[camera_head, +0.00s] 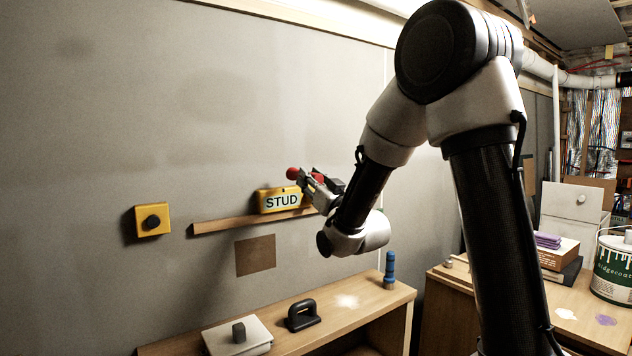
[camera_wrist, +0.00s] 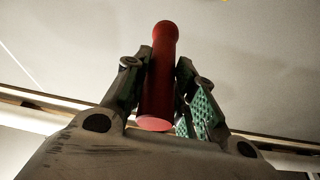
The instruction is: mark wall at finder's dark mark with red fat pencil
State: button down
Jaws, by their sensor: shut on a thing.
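The yellow finder (camera_head: 280,200), labelled STUD, sits on a narrow wooden ledge (camera_head: 232,222) against the grey wall (camera_head: 225,110). I cannot make out its dark mark clearly. My gripper (camera_head: 311,183) is in front of the finder's right end and overlaps it in the head view. It is shut on the red fat pencil (camera_head: 292,174). In the wrist view the pencil (camera_wrist: 160,75) stands lengthwise between the two fingers (camera_wrist: 160,85), its far end beyond the fingertips. Whether the pencil touches the wall cannot be told.
A yellow box with a black knob (camera_head: 152,220) is on the wall at left, and a brown square (camera_head: 255,256) is below the ledge. The cabinet below holds a white lidded box (camera_head: 237,338), black handle (camera_head: 302,316) and blue cylinder (camera_head: 389,270). A paint can (camera_head: 612,268) stands right.

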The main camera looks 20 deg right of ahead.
aim_at(293, 179)
jog(key=shift+w+a+f, duration=0.2)
jog(key=shift+w+f, duration=0.05)
jog(key=shift+f, duration=0.3)
jog(key=shift+w+a, duration=0.35)
jog(key=shift+w, duration=0.75)
jog(key=shift+w+a, duration=0.4)
jog(key=shift+w, duration=0.7)
jog(key=shift+w+a, duration=0.35)
jog(key=shift+w, duration=0.75)
jog(key=shift+w+a, duration=0.15)
jog(key=shift+w, duration=0.35)
jog(key=shift+s+d, duration=0.35)
jog(key=shift+s, duration=0.75)
jog(key=shift+s+d, duration=0.4)
jog(key=shift+s, duration=0.75)
jog(key=shift+s+d, duration=0.35)
jog(key=shift+s, duration=0.75)
